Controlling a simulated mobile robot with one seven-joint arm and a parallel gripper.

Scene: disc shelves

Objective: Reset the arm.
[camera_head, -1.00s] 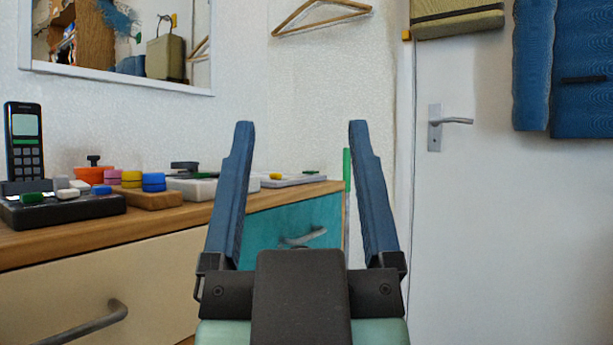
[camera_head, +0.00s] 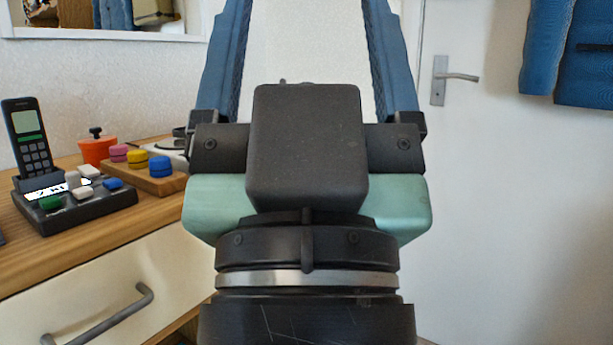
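My gripper (camera_head: 305,30) stands upright in the middle of the head view, close to the camera. Its two blue fingers are spread wide apart with nothing between them. The fingertips run out of the top of the picture. The dark palm block, the pale green housing and the wrist below it are in plain view. My gripper hides the right part of the wooden dresser top and what stands there.
A wooden dresser top (camera_head: 20,262) at the left holds a phone (camera_head: 26,135), a black tray (camera_head: 75,208) with small coloured pieces, an orange pot (camera_head: 97,150) and a wooden board (camera_head: 150,180) with coloured discs. A drawer handle (camera_head: 100,318) juts out below. A white door (camera_head: 480,220) stands at the right.

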